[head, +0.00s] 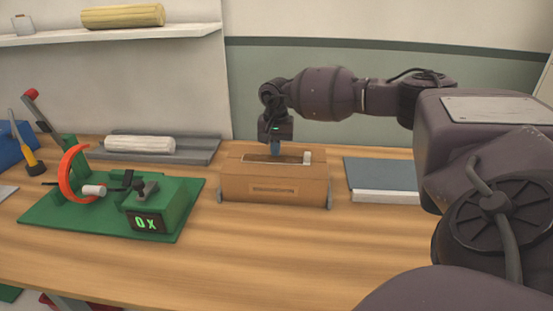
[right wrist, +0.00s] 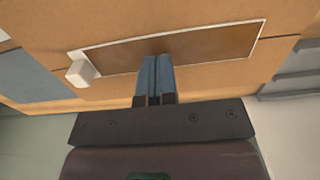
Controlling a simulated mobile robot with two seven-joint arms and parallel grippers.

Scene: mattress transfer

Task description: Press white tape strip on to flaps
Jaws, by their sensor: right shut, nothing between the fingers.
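A brown cardboard box (head: 272,188) stands on the bench, its top flaps (right wrist: 200,20) closed. A long brown panel with a thin white border (right wrist: 205,45) lies along the top. A small white block (head: 307,157) sits at one end of it; it also shows in the right wrist view (right wrist: 81,73). I cannot tell whether the border or the block is the white tape strip. My right gripper (head: 275,152) points down with its blue fingers (right wrist: 155,62) shut and empty, tips at the panel's near edge; I cannot tell whether they touch. My left gripper is out of view.
A green board (head: 60,222) with an orange ring (head: 68,176) and a counter box (head: 146,222) stands left. A grey tray with a white roll (head: 140,144) lies behind it. A blue-grey pad (head: 383,172) is right of the box. The front bench (head: 250,250) is clear.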

